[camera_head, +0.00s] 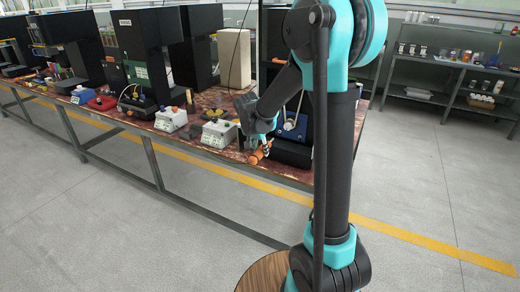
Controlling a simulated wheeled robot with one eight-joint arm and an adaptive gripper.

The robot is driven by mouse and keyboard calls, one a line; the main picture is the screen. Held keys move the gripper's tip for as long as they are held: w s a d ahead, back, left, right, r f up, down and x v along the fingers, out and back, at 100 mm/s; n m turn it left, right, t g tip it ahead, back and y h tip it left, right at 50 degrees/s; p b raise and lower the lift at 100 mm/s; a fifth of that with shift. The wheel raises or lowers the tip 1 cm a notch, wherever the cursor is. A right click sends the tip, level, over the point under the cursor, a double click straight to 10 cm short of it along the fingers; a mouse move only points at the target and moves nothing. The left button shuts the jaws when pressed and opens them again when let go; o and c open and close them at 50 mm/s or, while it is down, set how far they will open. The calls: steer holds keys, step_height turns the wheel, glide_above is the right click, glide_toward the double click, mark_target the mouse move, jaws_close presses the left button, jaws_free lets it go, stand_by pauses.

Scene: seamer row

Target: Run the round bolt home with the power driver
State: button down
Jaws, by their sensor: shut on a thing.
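My gripper (263,143) is over the front edge of the bench, right of the white boxes, and is shut on an orange tool, which looks like the power driver (256,157). The tool is small here, and its tip cannot be made out. A dark machine with a blue panel (292,124) stands just right of my gripper, partly behind my arm. I cannot make out the round bolt. It is too small to tell or hidden.
The long bench (195,140) holds several dark machines and two white boxes (218,133) (170,119). A red item (103,103) lies further left. Shelves with jars (455,70) stand at the back right. The grey floor (430,180) is clear, with a yellow line.

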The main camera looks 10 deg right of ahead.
steer(key=shift+w+d, duration=0.6)
steer(key=shift+w, duration=0.25)
steer(key=shift+w+d, duration=0.6)
steer(key=shift+w, duration=0.25)
steer(key=shift+w+d, duration=0.6)
steer(key=shift+w, duration=0.25)
steer(key=shift+w+d+r, duration=0.1)
steer(key=shift+w+d, duration=0.05)
steer(key=shift+w, duration=0.15)
stand_by(1.6)
steer(key=shift+s, duration=0.15)
steer(key=shift+s+a, duration=0.9)
steer(key=shift+s, duration=0.3)
steer(key=shift+s+a, duration=0.9)
steer(key=shift+s, duration=0.3)
